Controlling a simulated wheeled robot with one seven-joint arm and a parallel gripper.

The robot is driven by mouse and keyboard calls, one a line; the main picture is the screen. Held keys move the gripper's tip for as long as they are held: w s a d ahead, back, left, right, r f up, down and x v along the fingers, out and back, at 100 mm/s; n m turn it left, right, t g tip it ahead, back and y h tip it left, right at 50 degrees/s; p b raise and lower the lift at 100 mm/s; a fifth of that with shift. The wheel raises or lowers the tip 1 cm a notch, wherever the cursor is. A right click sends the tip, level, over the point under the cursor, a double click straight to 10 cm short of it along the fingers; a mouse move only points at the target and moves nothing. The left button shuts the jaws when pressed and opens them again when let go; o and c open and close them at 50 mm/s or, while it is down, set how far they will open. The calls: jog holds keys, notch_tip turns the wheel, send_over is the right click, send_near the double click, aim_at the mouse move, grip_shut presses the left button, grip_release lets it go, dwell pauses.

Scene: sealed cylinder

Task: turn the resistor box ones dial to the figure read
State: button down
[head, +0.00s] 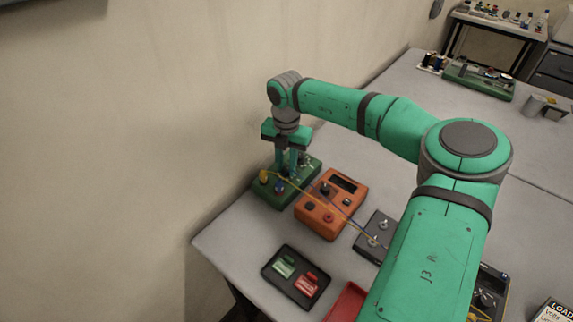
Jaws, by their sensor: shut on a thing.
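A green box (269,195) stands near the wall at the table's left end and looks like the resistor box. A yellow part (264,176) and a blue part (280,188) show on its top, with yellow and blue wires running off to the right. My gripper (286,170) points straight down over the middle of the box top, fingers close together and shut on a small part there, seemingly a dial. The fingers hide that part, so its figure and which dial it is cannot be read.
An orange box (328,207) with a dark display stands close to the right of the green box. A black tray (268,268) holds green and red pieces in front. A red tray (346,303) lies partly under my arm.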

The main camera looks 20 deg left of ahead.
aim_at(287, 169)
jog(key=shift+m, duration=1.1)
jog(key=c, duration=1.5)
grip_release()
jog(key=shift+c, duration=0.2)
notch_tip(287, 169, up, 11)
jog(key=shift+f, duration=0.1)
